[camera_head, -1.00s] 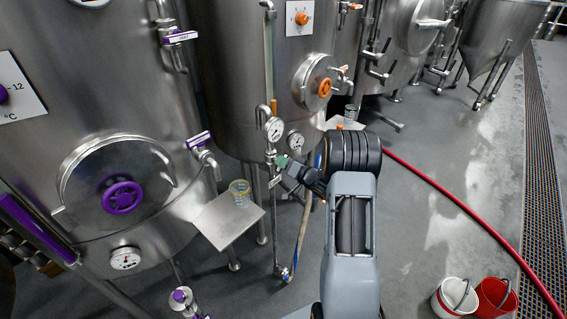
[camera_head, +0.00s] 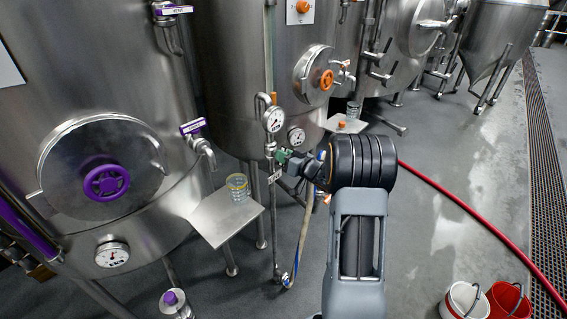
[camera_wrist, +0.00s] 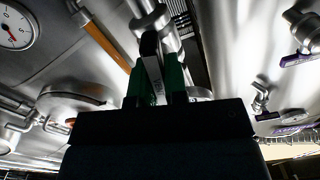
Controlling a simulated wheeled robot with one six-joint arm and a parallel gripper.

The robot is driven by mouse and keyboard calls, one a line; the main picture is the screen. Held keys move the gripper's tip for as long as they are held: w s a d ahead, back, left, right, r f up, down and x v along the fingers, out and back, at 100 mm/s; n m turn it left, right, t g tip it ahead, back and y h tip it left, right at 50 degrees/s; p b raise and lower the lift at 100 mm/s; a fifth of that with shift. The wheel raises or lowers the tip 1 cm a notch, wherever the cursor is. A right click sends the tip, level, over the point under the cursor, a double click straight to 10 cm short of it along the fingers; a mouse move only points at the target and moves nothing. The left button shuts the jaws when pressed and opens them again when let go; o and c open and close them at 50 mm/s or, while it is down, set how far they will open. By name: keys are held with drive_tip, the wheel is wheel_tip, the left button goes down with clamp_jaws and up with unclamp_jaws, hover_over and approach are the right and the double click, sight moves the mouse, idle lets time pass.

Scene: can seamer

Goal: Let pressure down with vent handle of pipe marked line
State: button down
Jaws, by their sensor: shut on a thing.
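A thin vertical pipe (camera_head: 275,225) stands in front of the middle tank, with a pressure gauge (camera_head: 273,120) near its top and a small white tag (camera_head: 275,176) below, too small to read. My gripper (camera_head: 283,156) is at the valve on this pipe, just below the gauge. In the wrist view my green fingers (camera_wrist: 160,86) are shut on the vent handle (camera_wrist: 153,68), a flat lever with a pale label and a dark end. The label is hard to read. My arm and the gripper body hide part of the valve area.
A purple-marked tank (camera_head: 106,183) is at left, with a glass (camera_head: 238,187) on a metal shelf (camera_head: 222,222) beside the pipe. A hose (camera_head: 303,235) hangs just right of the pipe. A red hose (camera_head: 450,200) and buckets (camera_head: 462,302) are on the floor at right.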

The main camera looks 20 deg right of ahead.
drive_tip(key=shift+n+b, duration=1.15)
drive_tip(key=shift+n, duration=0.35)
drive_tip(key=c, duration=1.1)
unclamp_jaws()
drive_tip(key=shift+c, duration=0.2)
drive_tip(key=shift+s, duration=0.1)
drive_tip(key=b+v, duration=0.1)
drive_tip(key=v, duration=1.2)
drive_tip(key=shift+s, duration=0.35)
drive_tip(key=shift+d+r, duration=0.1)
